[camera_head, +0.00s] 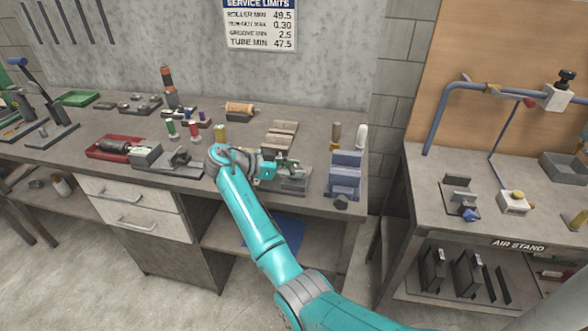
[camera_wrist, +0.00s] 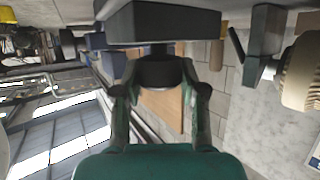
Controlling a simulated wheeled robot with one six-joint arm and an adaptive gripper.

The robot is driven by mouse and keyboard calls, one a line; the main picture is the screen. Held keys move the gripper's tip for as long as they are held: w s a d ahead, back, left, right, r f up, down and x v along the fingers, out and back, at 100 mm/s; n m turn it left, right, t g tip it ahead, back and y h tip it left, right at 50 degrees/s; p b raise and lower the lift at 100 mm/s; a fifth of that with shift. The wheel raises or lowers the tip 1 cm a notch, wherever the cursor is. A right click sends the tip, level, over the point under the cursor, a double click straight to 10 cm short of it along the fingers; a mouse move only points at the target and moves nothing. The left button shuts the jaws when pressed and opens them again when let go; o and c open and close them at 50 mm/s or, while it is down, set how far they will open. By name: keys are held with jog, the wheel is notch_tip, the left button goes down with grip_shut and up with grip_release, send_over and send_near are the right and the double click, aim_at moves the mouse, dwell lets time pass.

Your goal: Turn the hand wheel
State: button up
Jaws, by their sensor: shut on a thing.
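In the wrist view a dark round part, which looks like the hand wheel (camera_wrist: 160,72), sits between the two fingers of my gripper (camera_wrist: 161,85). The fingers are closed on its sides. A dark grey block (camera_wrist: 163,23) lies just beyond the wheel and seems to carry it. In the head view my gripper (camera_head: 287,168) is over the bench, right beside a small grey fixture (camera_head: 295,184) near the front edge. The wheel itself is too small and hidden by my gripper to make out there.
The workbench (camera_head: 100,125) holds a red tray (camera_head: 104,150), a grey vise-like block (camera_head: 146,154) and several small coloured spools left of my arm. A blue-grey rack (camera_head: 344,174) stands close to the right of my gripper. A second bench labelled AIR STAND (camera_head: 425,180) is further right.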

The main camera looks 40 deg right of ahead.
aim_at(290, 168)
jog(key=shift+f, duration=0.1)
jog(key=o, duration=1.1)
jog(key=shift+o, duration=0.2)
jog(key=shift+a, duration=0.1)
jog(key=v, duration=0.7)
jog(key=shift+w+a, duration=0.1)
